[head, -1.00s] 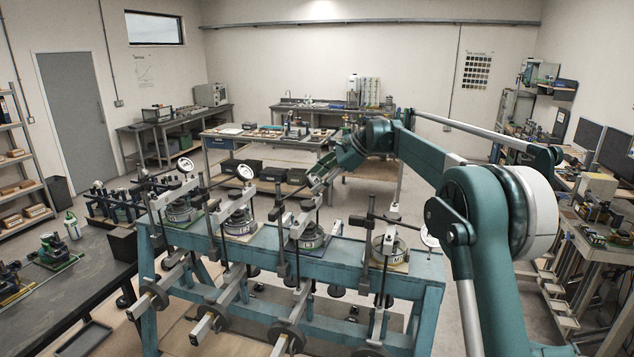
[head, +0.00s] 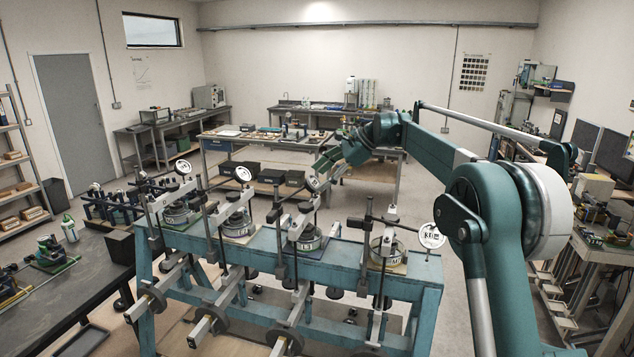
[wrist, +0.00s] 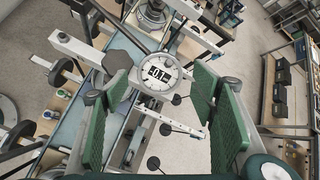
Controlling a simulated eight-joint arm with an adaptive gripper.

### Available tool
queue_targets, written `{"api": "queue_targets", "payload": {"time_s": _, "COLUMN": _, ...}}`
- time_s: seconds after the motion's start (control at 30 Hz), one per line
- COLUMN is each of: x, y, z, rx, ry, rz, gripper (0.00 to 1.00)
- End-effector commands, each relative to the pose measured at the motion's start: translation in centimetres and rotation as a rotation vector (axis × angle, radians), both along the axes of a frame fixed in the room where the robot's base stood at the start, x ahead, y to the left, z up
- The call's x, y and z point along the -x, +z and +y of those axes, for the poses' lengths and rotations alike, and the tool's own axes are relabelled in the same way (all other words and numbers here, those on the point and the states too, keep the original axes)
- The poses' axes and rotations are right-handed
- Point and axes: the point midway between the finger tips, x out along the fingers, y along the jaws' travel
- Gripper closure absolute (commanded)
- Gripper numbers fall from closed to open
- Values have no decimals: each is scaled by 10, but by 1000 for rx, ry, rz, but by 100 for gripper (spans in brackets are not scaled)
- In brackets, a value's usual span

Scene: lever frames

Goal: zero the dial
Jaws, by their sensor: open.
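Several lever frames stand in a row on a blue bench (head: 400,280), each with a round white dial. In the head view the dials are the far-left one (head: 183,168), the second (head: 242,174), the third (head: 312,184) and the far-right one (head: 431,235). My gripper (head: 325,160) is just above and right of the third dial. In the wrist view my open gripper (wrist: 160,88) has green pads on both sides of a dial (wrist: 158,76), apart from it.
Beams with dark round weights (head: 147,303) jut from the bench front. Upright posts rise close beside the dials. A dark table (head: 70,285) is at left, a workbench (head: 265,133) behind. Free floor lies right of the blue bench.

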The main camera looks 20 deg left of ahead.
Motion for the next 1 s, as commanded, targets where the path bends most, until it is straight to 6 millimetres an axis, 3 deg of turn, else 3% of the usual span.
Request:
{"api": "queue_targets", "payload": {"time_s": 0.3, "x": 0, "y": 36, "z": -36, "rx": 0, "ry": -1, "rz": 1, "gripper": 43}}
{"api": "queue_targets", "payload": {"time_s": 0.5, "x": 1, "y": 51, "z": -51, "rx": 0, "ry": 0, "rz": 0, "gripper": 43}}
{"api": "queue_targets", "payload": {"time_s": 1.0, "x": 1, "y": 56, "z": -57, "rx": 0, "ry": 1, "rz": 1, "gripper": 43}}
